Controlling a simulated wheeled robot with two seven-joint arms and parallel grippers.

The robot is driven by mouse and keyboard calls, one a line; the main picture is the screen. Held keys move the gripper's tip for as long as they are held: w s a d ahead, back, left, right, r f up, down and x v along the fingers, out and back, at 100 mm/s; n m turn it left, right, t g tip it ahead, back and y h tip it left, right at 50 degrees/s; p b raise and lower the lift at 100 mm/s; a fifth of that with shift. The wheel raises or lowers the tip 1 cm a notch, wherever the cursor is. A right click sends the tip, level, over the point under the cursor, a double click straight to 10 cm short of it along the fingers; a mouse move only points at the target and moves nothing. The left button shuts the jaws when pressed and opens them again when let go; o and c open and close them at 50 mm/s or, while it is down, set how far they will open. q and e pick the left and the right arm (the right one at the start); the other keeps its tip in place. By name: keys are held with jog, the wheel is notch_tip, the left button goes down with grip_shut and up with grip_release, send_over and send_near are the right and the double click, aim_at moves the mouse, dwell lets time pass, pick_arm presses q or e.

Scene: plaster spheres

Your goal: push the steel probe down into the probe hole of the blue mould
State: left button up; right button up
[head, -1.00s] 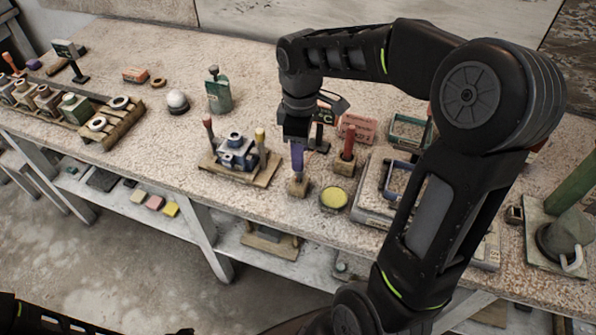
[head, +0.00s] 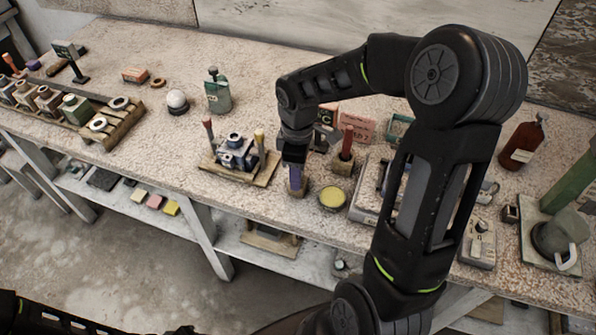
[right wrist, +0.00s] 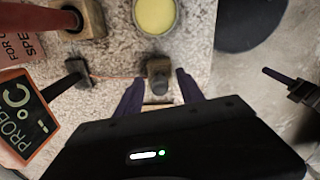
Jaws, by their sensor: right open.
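The blue mould (head: 236,152) sits on a wooden board (head: 262,178) left of my right arm in the head view. The steel probe (right wrist: 158,67) shows as a dark grey top over a small block (right wrist: 158,88) in the right wrist view; a thin cable runs left from it. My right gripper (head: 295,186) is open and points down over this block, which also shows in the head view (head: 297,192). Its purple fingers (right wrist: 159,90) stand on either side of the probe. What seems to be my left gripper (right wrist: 268,71) shows at the right wrist view's right edge, its opening unclear.
A red-handled tool (head: 347,143) in a block and a yellow dish (head: 332,198) stand close right of my right gripper. A display sign (right wrist: 22,118) stands near it. The bench's front edge is close.

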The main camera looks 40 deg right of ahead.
dwell(0.5)
grip_shut()
dwell(0.3)
